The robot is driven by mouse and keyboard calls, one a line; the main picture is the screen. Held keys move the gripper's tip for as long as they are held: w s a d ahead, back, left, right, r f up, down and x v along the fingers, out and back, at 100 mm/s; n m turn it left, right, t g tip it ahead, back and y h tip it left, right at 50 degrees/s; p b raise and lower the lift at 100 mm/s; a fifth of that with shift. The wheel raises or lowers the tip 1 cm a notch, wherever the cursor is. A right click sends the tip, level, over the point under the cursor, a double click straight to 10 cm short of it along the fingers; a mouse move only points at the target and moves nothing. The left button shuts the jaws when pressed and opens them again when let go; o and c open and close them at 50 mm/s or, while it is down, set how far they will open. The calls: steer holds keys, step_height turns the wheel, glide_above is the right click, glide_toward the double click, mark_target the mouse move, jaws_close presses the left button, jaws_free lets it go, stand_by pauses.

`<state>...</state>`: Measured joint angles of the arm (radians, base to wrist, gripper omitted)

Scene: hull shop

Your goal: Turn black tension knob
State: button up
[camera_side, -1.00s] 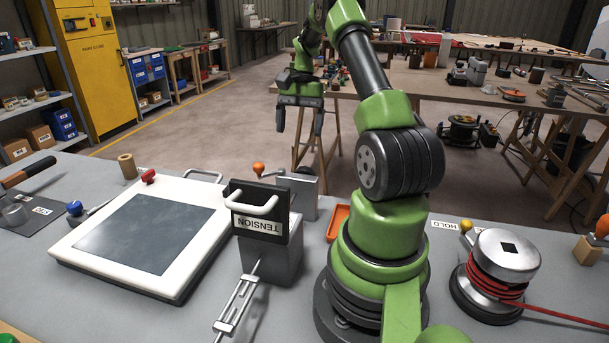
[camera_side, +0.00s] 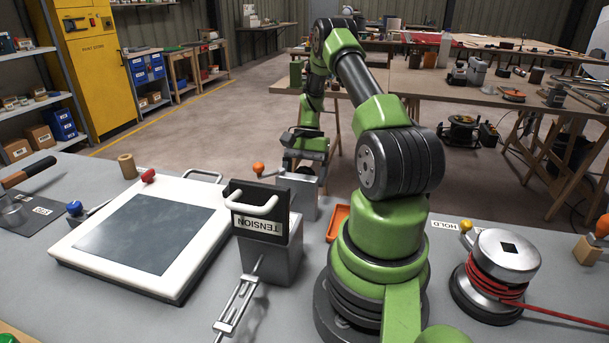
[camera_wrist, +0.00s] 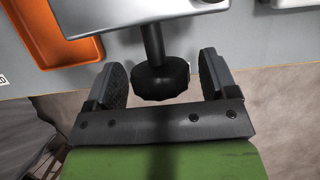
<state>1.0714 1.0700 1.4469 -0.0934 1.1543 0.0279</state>
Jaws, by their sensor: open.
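The black tension knob (camera_wrist: 160,82) is a ridged disc on a short metal shaft from a grey housing (camera_wrist: 130,14) in the wrist view. My gripper (camera_wrist: 163,82) is open, with one dark finger pad on each side of the knob and a gap on both sides. Whether the pads are level with the knob in depth I cannot tell. In the side view my gripper (camera_side: 304,165) is low at the far edge of the bench, behind the TENSION sign (camera_side: 256,222). The knob is hidden there by my gripper and the housing.
An orange tray (camera_wrist: 60,40) lies beside the housing and shows in the side view (camera_side: 337,223). An orange-knobbed lever (camera_side: 258,169) stands close left of my gripper. A white-framed panel (camera_side: 145,242) lies left, a red-roped winch (camera_side: 500,275) right. Open floor lies beyond the bench.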

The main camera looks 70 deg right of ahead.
steer(key=c, duration=0.9)
steer(key=shift+g, duration=0.4)
steer(key=g, duration=0.1)
steer(key=m+g, duration=0.1)
steer(key=g, duration=0.1)
steer(key=shift+w+g, duration=0.2)
steer(key=shift+g, duration=0.1)
steer(key=shift+f+m+g, duration=0.1)
steer(key=shift+m+g, duration=0.4)
steer(key=shift+g, duration=1.5)
steer(key=shift+g+y, duration=0.3)
steer(key=o, duration=0.9)
